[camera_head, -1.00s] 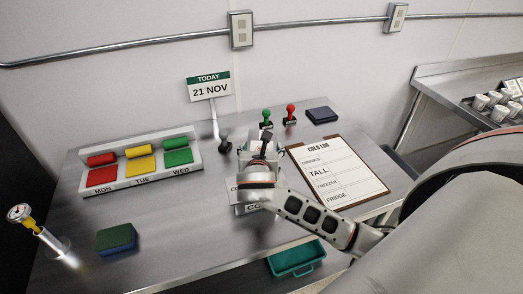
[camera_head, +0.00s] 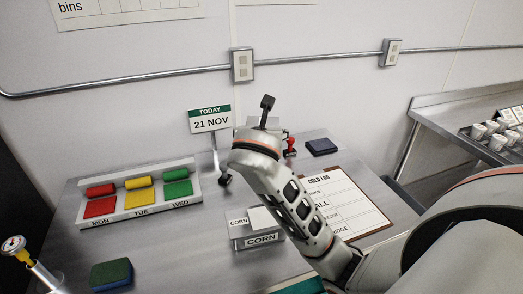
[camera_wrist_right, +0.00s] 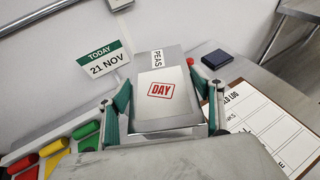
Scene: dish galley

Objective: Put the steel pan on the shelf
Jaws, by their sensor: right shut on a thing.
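A steel pan (camera_wrist_right: 165,75) with a PEAS label and a red DAY mark on its top is in the right wrist view. My right gripper (camera_wrist_right: 165,112) is shut on it, with a teal finger on each side, and holds it above the counter. In the head view my own wrist hides most of this pan. A second box or pan (camera_head: 262,226) marked CORN stands on the counter below my right arm. I cannot make out a shelf in either view. My left gripper is not in view.
On the counter (camera_head: 180,240) are a red, yellow and green MON-TUE-WED holder (camera_head: 140,209), a date sign (camera_head: 210,120), a sponge (camera_head: 111,274), a red-handled stamp (camera_head: 290,146), a dark pad (camera_head: 321,146) and a clipboard (camera_head: 352,208). A side counter holds white cups (camera_head: 497,143).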

